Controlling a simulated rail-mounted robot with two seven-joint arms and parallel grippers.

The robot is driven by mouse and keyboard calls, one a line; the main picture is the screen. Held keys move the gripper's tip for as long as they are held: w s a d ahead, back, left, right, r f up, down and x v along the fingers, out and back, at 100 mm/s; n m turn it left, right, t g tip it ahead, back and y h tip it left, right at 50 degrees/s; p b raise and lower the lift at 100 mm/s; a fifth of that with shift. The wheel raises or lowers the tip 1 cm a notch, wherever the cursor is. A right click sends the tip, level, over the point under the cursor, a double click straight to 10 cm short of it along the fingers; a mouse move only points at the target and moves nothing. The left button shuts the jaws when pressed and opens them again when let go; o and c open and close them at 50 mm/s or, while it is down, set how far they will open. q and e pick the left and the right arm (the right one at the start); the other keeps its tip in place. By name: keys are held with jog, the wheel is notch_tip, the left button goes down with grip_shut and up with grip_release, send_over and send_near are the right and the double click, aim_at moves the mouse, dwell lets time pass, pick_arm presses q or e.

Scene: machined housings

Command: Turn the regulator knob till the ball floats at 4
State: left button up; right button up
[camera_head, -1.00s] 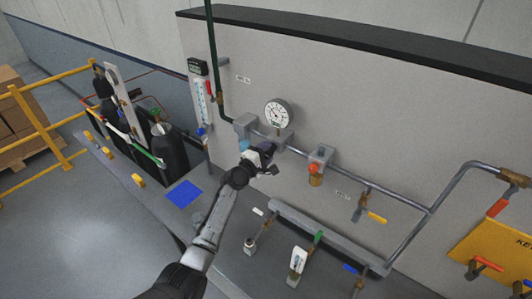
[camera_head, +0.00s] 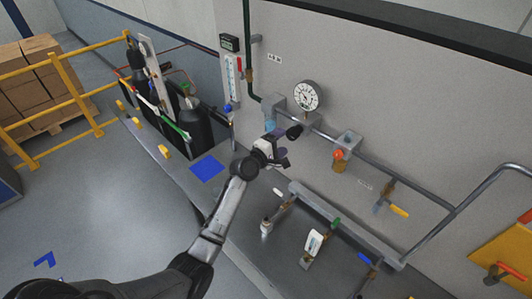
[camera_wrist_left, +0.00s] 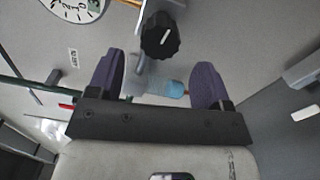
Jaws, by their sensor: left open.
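The black regulator knob (camera_head: 294,131) is on the pipe below the round dial gauge (camera_head: 307,96). In the left wrist view the ribbed knob (camera_wrist_left: 160,36) has a white pointer line and lies beyond the fingertips, between their lines. My left gripper (camera_head: 280,151) is open, empty and close to the knob, apart from it; its two purple fingers (camera_wrist_left: 158,78) show in the wrist view. A clear flow tube (camera_head: 232,78) with a scale hangs on the wall, left of the gauge. Its ball and reading are too small to tell. My right gripper is not in view.
An orange-capped valve (camera_head: 339,157) and a yellow-handled valve (camera_head: 396,210) are on the pipes to the right. A lower manifold (camera_head: 345,225) runs below my gripper.

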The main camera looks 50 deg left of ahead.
pick_arm(q)
jog(key=s, duration=0.7)
jog(key=shift+s+b, duration=0.3)
jog(key=shift+b, duration=0.1)
jog(key=shift+d, duration=0.1)
jog(key=s+d+f+m+g+p, duration=0.1)
jog(key=s+d+f+m+g, duration=0.1)
jog(key=s+d+m+g, duration=0.4)
jog(key=s+d+f+m+g+p, duration=0.2)
jog(key=s+d+m, duration=0.65)
jog(key=s, duration=0.25)
jog(key=s+d+f+m+g+p, duration=0.1)
jog(key=s+d+f+m+g, duration=0.2)
jog(key=s+d+m, duration=0.4)
jog(key=s+f+g+p, duration=0.2)
jog(key=s+f+g, duration=0.1)
jog(key=s, duration=0.8)
jog(key=shift+d+f+m+h, duration=0.25)
jog(key=shift+f+m+h, duration=0.2)
jog(key=shift+f, duration=0.15)
